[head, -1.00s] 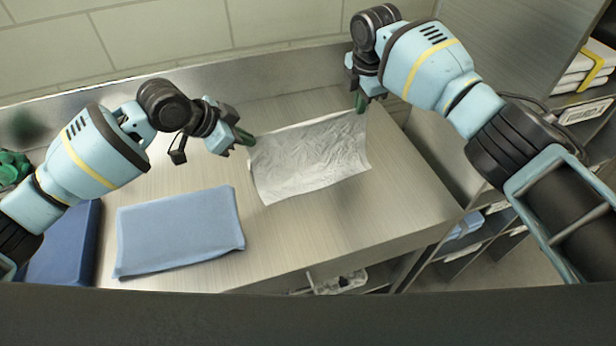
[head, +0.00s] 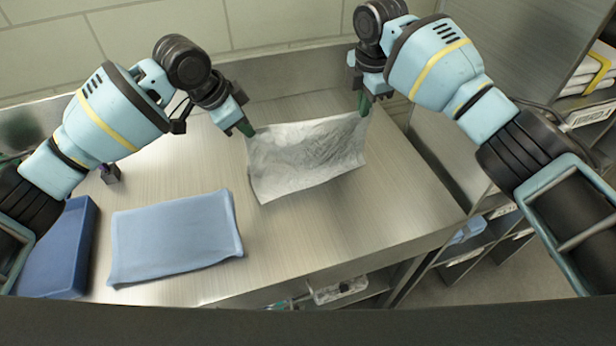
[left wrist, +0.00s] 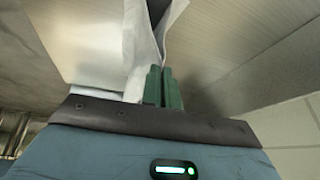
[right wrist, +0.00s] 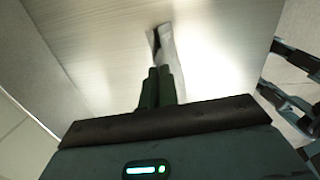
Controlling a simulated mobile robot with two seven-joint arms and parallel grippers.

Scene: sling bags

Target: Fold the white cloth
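The white cloth (head: 303,160) hangs between my two grippers in the head view, with its far edge lifted and its near part sloping down toward the metal table. My left gripper (head: 249,131) is at its far left corner, and its green fingers (left wrist: 163,88) are closed with white cloth (left wrist: 142,50) between them in the left wrist view. My right gripper (head: 363,106) is at the far right corner; its fingers (right wrist: 158,88) are together on a narrow strip of cloth (right wrist: 168,48) in the right wrist view. I cannot tell whether the near edge touches the table.
A folded blue cloth (head: 174,238) lies on the metal table (head: 385,205) at the left front. A dark blue box (head: 60,255) stands at the far left. A small dark object (head: 110,174) sits behind it. Shelves (head: 500,225) are at the right. The table right of the white cloth is clear.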

